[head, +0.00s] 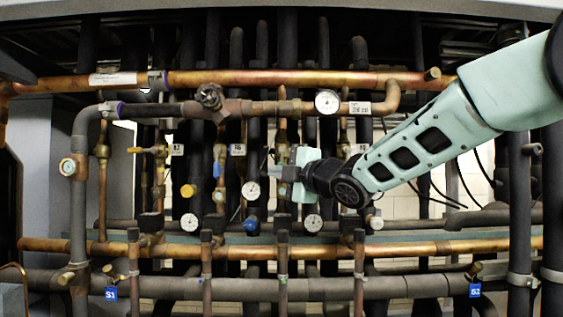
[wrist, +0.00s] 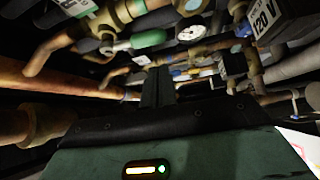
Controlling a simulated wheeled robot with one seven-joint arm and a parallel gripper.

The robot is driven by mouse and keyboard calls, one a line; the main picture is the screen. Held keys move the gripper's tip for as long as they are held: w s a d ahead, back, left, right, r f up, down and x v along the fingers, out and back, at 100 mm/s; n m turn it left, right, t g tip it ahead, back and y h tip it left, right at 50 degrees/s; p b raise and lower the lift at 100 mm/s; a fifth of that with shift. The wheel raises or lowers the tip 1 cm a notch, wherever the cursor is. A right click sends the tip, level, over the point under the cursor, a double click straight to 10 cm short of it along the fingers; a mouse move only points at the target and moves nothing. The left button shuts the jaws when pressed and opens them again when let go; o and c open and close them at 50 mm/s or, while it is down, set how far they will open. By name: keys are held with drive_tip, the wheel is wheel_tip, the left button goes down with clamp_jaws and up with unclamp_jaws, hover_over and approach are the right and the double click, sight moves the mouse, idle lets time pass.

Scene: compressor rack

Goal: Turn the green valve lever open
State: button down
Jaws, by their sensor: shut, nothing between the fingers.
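A green lever handle (wrist: 148,38) shows in the wrist view, above and a little left of my fingers, beside a brass valve body (wrist: 112,18). My gripper (wrist: 157,85) is shut and empty, with its fingers together below the green handle; a gap appears between them, though its depth is hard to judge. In the head view my gripper (head: 277,173) is in front of the middle of the pipe rack, pointing left. I cannot make out the green lever in the head view; my gripper and wrist may hide it.
Copper pipes (head: 250,79) cross the rack above and below my gripper. In the wrist view a copper pipe (wrist: 60,78) runs close on the left and a 120 V label (wrist: 263,22) is upper right.

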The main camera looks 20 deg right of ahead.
drive_tip(key=shift+w+d+f+p, duration=0.1)
drive_tip(key=shift+w+d+p, duration=0.25)
drive_tip(key=shift+w+d, duration=0.3)
drive_tip(key=shift+s, duration=0.1)
